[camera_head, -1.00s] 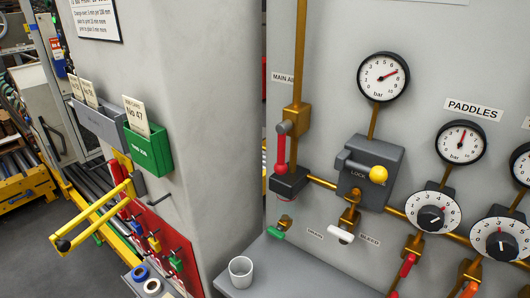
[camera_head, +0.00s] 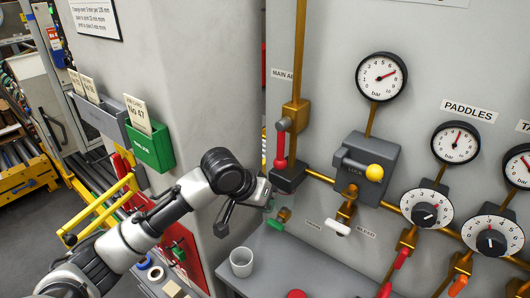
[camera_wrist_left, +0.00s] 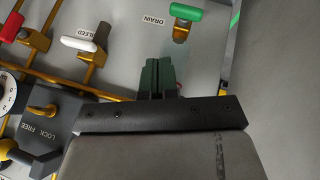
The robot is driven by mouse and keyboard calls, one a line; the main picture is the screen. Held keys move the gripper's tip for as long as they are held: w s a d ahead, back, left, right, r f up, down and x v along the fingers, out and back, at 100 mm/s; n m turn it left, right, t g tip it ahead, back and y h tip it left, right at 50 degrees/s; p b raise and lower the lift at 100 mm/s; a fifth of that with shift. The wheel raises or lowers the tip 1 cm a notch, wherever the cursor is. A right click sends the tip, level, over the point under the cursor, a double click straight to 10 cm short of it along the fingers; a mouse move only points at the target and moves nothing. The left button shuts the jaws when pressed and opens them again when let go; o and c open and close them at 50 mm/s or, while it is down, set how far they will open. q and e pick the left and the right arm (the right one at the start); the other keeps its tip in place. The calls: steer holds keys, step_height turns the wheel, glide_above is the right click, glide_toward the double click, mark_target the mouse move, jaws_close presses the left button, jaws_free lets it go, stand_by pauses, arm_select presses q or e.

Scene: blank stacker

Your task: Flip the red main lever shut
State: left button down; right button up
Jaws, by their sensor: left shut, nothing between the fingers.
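The red main lever (camera_head: 281,150) hangs straight down from its brass valve (camera_head: 295,116) on the upright pipe, beside the MAIN AIR label (camera_head: 283,74). It lies roughly parallel to the pipe. My left gripper (camera_head: 270,202) is below the lever, close to the wall and near the green drain handle (camera_head: 275,226), apart from the red lever. In the left wrist view its dark green fingers (camera_wrist_left: 158,78) are shut and empty, over bare panel beneath the green drain handle (camera_wrist_left: 185,12). The red main lever is not visible in that view. My right gripper is not in view.
The lock box (camera_head: 366,165) with a yellow knob and the white bleed handle (camera_head: 338,229) are to the right. A white cup (camera_head: 241,262) stands on the grey shelf (camera_head: 290,265) below.

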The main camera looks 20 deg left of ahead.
arm_select(q)
steer(key=n, duration=0.2)
glide_toward(282, 145)
steer(key=a+f, duration=0.3)
steer(key=a, duration=0.1)
steer(key=shift+s+d+f, duration=0.1)
steer(key=shift+s+d, duration=0.05)
steer(key=shift+s, duration=0.2)
steer(key=shift+p, duration=0.3)
steer(key=p+x, duration=0.2)
steer(key=x, duration=0.8)
steer(key=shift+w, duration=0.1)
